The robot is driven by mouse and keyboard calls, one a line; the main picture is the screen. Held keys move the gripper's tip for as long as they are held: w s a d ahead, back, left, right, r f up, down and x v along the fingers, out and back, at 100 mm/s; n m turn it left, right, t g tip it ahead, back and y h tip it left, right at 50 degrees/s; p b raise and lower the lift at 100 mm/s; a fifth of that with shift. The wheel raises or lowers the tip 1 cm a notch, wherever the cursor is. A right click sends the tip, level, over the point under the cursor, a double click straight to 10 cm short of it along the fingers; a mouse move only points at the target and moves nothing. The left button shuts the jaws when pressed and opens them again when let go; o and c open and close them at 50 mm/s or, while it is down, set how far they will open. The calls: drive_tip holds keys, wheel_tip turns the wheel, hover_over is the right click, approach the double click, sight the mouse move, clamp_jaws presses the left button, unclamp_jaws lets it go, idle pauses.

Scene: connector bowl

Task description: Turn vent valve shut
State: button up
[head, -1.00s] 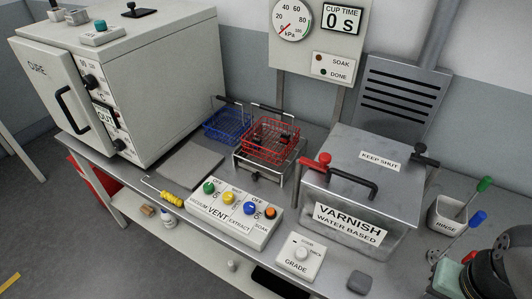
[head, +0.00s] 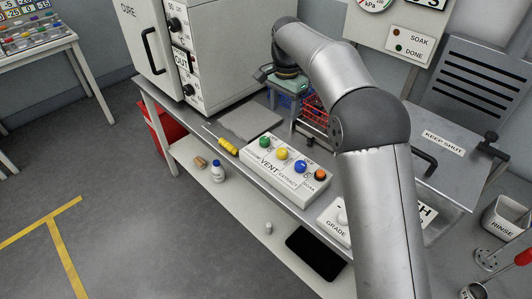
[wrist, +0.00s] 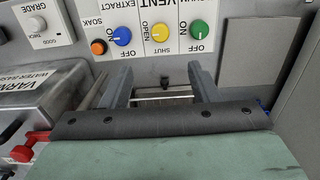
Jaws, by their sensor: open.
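The vent valve is a yellow knob (head: 281,153) on a white control box (head: 268,172) marked VENT, with a green knob beside it on one side and blue and orange knobs on the other. In the wrist view the yellow knob (wrist: 160,32) shows upside down at the top, with OPEN and SHUT labels around it. Its exact pointer direction is too small to tell. My gripper (wrist: 161,76) is open and empty, its fingers apart from the box and over the area behind it. In the head view my arm and wrist largely hide the fingers.
Blue and red wire baskets (head: 315,112) stand behind the box, partly hidden by my arm. The cure oven (head: 215,50) is at left, the varnish tank (head: 445,150) at right. A yellow-handled tool (head: 228,146) lies left of the box, near a bare grey plate (head: 250,122).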

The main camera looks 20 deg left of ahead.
sight(282, 151)
wheel_tip(282, 151, down, 17)
drive_tip(key=shift+w+f+p, duration=0.1)
drive_tip(key=shift+f+p, duration=0.05)
drive_tip(key=shift+p, duration=1.1)
drive_tip(key=c, duration=1)
